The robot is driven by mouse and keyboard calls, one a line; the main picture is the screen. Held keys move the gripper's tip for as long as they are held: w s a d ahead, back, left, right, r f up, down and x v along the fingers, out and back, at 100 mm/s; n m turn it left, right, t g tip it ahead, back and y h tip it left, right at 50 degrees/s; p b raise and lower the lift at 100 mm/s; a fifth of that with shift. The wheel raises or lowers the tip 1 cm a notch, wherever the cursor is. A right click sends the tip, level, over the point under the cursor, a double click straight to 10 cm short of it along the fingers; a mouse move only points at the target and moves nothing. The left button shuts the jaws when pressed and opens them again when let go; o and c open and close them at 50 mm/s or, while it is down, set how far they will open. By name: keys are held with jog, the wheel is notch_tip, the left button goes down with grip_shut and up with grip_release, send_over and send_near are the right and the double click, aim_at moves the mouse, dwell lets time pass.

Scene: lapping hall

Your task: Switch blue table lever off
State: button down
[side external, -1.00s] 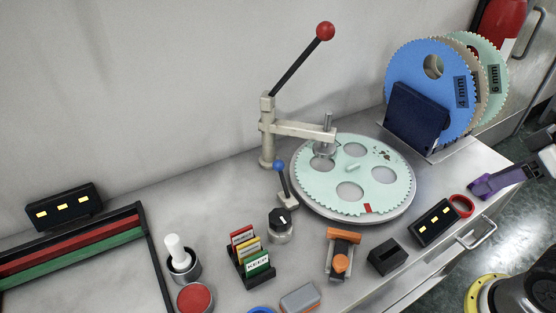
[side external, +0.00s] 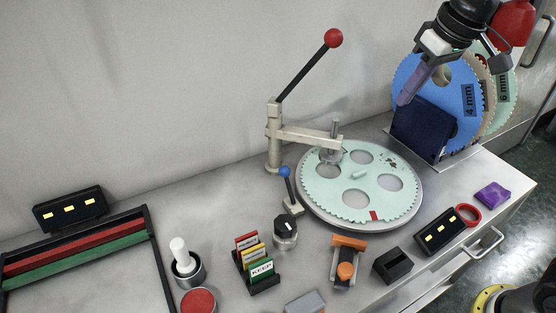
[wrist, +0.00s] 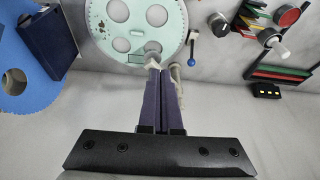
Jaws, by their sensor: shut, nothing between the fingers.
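The blue table lever (side external: 288,188) is a short dark rod with a blue ball knob, on a small pale base beside the round lapping table (side external: 309,212). It stands nearly upright, leaning slightly left in the side view. In the wrist view, its blue knob (wrist: 193,33) shows right of the fingertips. My gripper (side external: 404,98) is high at the upper right in the side view, in front of the blue disc and well apart from the lever. Its purple fingers (wrist: 163,75) are shut and empty in the wrist view.
A tall red-knobbed lever (side external: 306,72) and its post stand behind the lapping table. Toothed discs (side external: 425,75) in a dark blue stand (side external: 424,130) are at right. A black knob (side external: 285,228), card holder (side external: 262,284) and orange-topped item (side external: 347,262) stand in front.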

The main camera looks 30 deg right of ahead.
jog(key=w+a+f, duration=0.1)
jog(key=w+a, duration=0.2)
jog(key=w, duration=0.5)
jog(key=g, duration=0.3)
send_over(289, 186)
jog(key=w, duration=0.8)
notch_tip(289, 186, down, 16)
jog(key=shift+w+a+f+n, duration=0.15)
jog(key=shift+a+n, duration=0.05)
jog(key=shift+n, duration=0.2)
jog(key=shift+f, duration=0.1)
notch_tip(289, 186, down, 9)
jog(key=s, duration=0.3)
jog(key=shift+s+r+t, duration=0.1)
jog(key=shift+r+t, duration=0.1)
jog(key=shift+t, duration=0.2)
jog(key=shift+s+r+t, duration=0.1)
jog(key=shift+t, duration=0.3)
